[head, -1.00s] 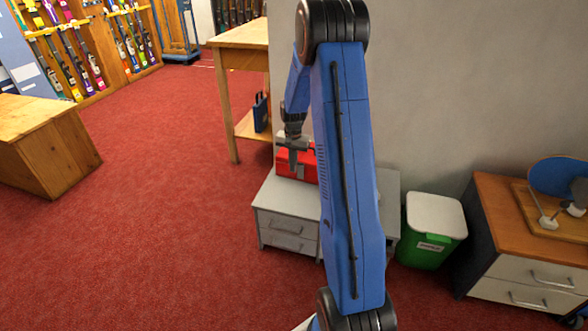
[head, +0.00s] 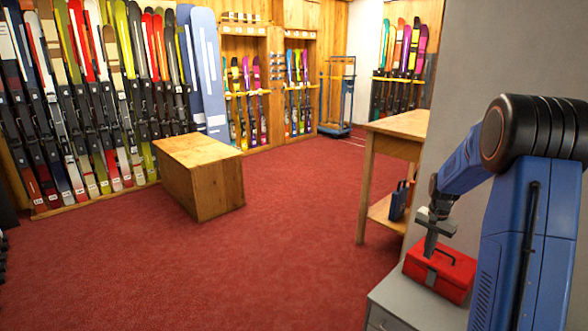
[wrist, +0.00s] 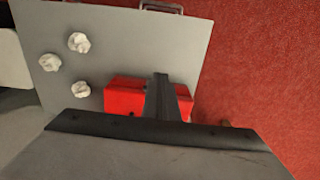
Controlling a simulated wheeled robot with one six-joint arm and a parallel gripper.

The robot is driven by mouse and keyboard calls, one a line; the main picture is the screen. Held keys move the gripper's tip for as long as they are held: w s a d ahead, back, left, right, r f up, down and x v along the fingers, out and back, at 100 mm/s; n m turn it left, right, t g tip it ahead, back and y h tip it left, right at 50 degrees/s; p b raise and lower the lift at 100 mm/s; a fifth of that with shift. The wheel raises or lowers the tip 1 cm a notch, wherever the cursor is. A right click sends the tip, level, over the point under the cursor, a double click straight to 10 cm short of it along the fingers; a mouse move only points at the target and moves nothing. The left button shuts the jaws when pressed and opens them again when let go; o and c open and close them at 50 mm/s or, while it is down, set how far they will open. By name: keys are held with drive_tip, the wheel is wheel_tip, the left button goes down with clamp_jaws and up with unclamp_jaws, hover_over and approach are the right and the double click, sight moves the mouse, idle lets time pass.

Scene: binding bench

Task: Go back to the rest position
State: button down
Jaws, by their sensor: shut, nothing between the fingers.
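My gripper (head: 431,244) is at the right of the head view, pointing down above a grey cabinet (head: 385,318). Its fingers are shut together and hold nothing. In the wrist view the gripper (wrist: 161,85) shows as one dark bar over the red toolbox (wrist: 125,97). The red toolbox (head: 440,272) stands on the cabinet just behind and below the fingers. I cannot tell the exact gap between them.
Three crumpled white lumps (wrist: 78,42) lie on the cabinet top in the wrist view. A wooden table (head: 400,124) with a blue case (head: 398,201) below stands behind. A wooden bench (head: 199,170) and ski racks stand left. The red carpet (head: 290,250) between is clear.

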drive_tip(key=s+a+r+n+t, duration=0.2)
drive_tip(key=s+a+r+n, duration=0.3)
drive_tip(key=s+a+r, duration=1.15)
drive_tip(key=s+a+n+t, duration=0.1)
drive_tip(key=s+a, duration=0.3)
drive_tip(key=s, duration=0.6)
drive_tip(key=s+a+n+t, duration=0.1)
drive_tip(key=s+a+n, duration=0.3)
drive_tip(key=s, duration=0.7)
drive_tip(key=shift+s+a+r+n+t, duration=0.2)
drive_tip(key=shift+a+n+t, duration=0.15)
drive_tip(key=shift+a, duration=0.25)
drive_tip(key=shift+d, duration=0.1)
